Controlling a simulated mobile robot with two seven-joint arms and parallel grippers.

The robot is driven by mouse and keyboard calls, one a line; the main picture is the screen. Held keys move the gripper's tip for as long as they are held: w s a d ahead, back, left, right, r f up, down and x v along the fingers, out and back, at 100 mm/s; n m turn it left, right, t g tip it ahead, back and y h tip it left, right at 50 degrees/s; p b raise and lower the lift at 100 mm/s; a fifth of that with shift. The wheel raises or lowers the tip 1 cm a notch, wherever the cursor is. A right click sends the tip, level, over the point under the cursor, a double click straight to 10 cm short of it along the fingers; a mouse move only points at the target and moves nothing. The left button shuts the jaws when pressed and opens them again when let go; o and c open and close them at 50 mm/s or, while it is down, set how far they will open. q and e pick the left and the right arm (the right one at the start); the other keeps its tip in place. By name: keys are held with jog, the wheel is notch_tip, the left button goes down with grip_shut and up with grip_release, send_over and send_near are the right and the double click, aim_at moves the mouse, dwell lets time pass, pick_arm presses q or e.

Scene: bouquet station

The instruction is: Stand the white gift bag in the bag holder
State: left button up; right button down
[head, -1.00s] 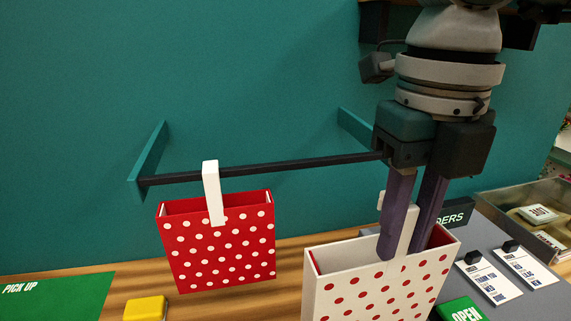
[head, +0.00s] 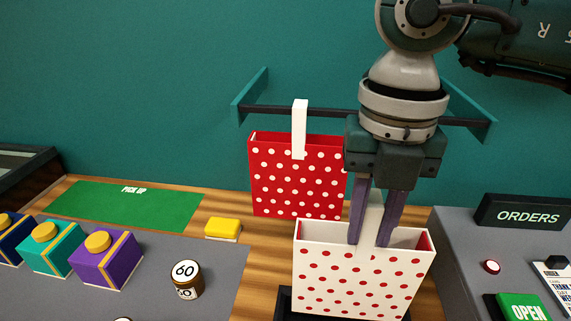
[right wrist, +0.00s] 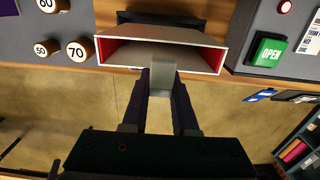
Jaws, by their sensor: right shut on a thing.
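The white gift bag (head: 350,275) with red dots hangs upright from my right gripper (head: 372,240). The gripper is shut on its pale handle (head: 374,222). In the right wrist view I look down into the bag's open top (right wrist: 160,48), with my right gripper (right wrist: 162,85) at the handle. The bag holder (head: 284,301) is a dark frame at the bottom of the head view, mostly hidden behind and below the bag. A dark edge of it (right wrist: 165,18) shows beyond the bag in the wrist view. I cannot tell whether the bag's base is inside it. My left gripper is not in view.
A red dotted bag (head: 295,180) hangs behind on a dark rail (head: 270,109). A yellow block (head: 223,228), a "60" canister (head: 186,280) and gift boxes (head: 103,260) stand left. An orders sign (head: 525,214) and OPEN button (head: 522,309) are right.

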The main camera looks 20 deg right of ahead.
aim_at(361, 264)
jog(key=shift+f+b, duration=3.85)
jog(key=shift+f, duration=1.05)
jog(key=c, duration=0.6)
grip_release()
jog(key=shift+r, duration=0.1)
notch_tip(361, 264, up, 10)
jog(key=shift+f+b, duration=0.1)
jog(key=shift+b, duration=0.9)
